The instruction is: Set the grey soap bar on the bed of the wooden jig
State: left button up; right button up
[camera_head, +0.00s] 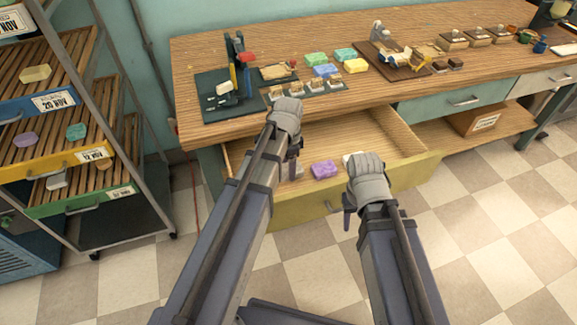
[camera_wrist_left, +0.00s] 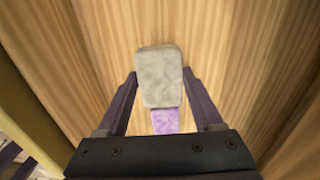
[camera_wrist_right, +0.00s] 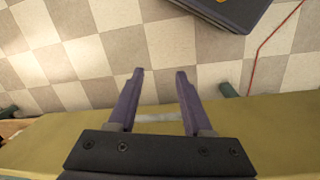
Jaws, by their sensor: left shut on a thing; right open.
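My left gripper (camera_wrist_left: 160,74) is shut on the grey soap bar (camera_wrist_left: 159,80), which sits between its fingertips above the wooden drawer floor. In the head view the left gripper (camera_head: 296,155) is over the open drawer, and the bar is mostly hidden there. A small wooden fixture (camera_head: 277,73) on a dark mat on the bench looks like the wooden jig; its details are too small to tell. My right gripper (camera_wrist_right: 160,74) is open and empty, at the drawer's front edge; the floor shows beyond its fingers.
A press (camera_head: 240,68), coloured soaps (camera_head: 326,71) and a small row of holders (camera_head: 305,88) stand on the bench. A shelf rack (camera_head: 75,110) is at left.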

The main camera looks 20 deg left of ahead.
pick_arm(q)
notch_tip(320, 180, up, 6)
jog(key=p, duration=0.5)
